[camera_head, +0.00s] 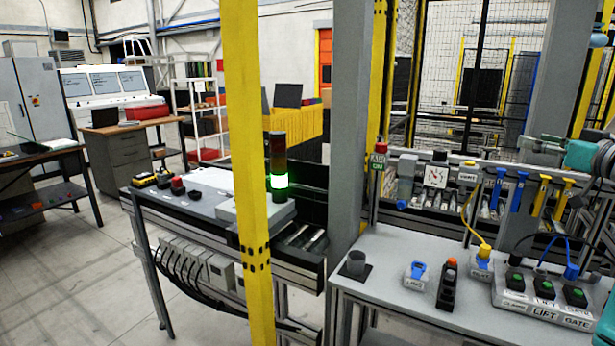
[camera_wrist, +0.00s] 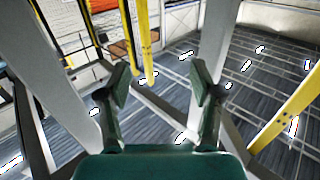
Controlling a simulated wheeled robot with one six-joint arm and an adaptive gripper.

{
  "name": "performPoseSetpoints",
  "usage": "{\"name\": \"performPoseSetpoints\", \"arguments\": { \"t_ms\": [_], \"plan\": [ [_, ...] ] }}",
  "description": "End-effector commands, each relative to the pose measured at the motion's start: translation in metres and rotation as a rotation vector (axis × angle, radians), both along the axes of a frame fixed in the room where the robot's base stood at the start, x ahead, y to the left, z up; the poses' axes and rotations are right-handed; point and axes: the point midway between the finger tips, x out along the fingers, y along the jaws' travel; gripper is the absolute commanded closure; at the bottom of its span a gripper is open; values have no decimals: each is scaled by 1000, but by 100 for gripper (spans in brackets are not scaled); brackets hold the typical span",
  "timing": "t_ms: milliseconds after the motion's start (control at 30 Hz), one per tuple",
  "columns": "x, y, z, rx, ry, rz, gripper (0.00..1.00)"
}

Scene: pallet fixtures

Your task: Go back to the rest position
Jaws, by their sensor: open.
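My gripper (camera_wrist: 160,84) shows in the wrist view with its two dark green fingers spread well apart. It is open, and nothing is between the fingers. Past the fingers are the dark grooved floor, grey posts and yellow posts, all apart from the gripper. In the head view, parts of my arm show at the right edge beside the workbench (camera_head: 395,262). I cannot make out the fingers in that view.
A yellow post (camera_head: 250,170) and a grey post (camera_head: 350,120) stand upright. Open floor lies at the left (camera_head: 70,270).

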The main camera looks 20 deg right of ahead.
Motion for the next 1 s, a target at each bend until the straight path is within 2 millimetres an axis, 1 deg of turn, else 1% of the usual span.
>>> {"name": "performPoseSetpoints", "arguments": {
  "t_ms": [33, 267, 467, 567, 667, 767, 867, 900, 967, 1000],
  "plan": [
    [0, 0, 0, 0, 0, 0, 35],
    [11, 6, -26, 31, -4, -6, 35],
    [22, 14, -56, 65, -8, -16, 35],
    [29, 20, -76, 85, -10, -22, 35],
    [36, 28, -100, 109, -11, -30, 35],
    [44, 40, -132, 140, -10, -41, 35],
    [52, 58, -173, 178, -6, -55, 35],
    [55, 67, -190, 193, -5, -61, 35],
    [58, 81, -216, 214, -1, -71, 35],
    [59, 90, -233, 226, 1, -80, 35]
  ]
}}
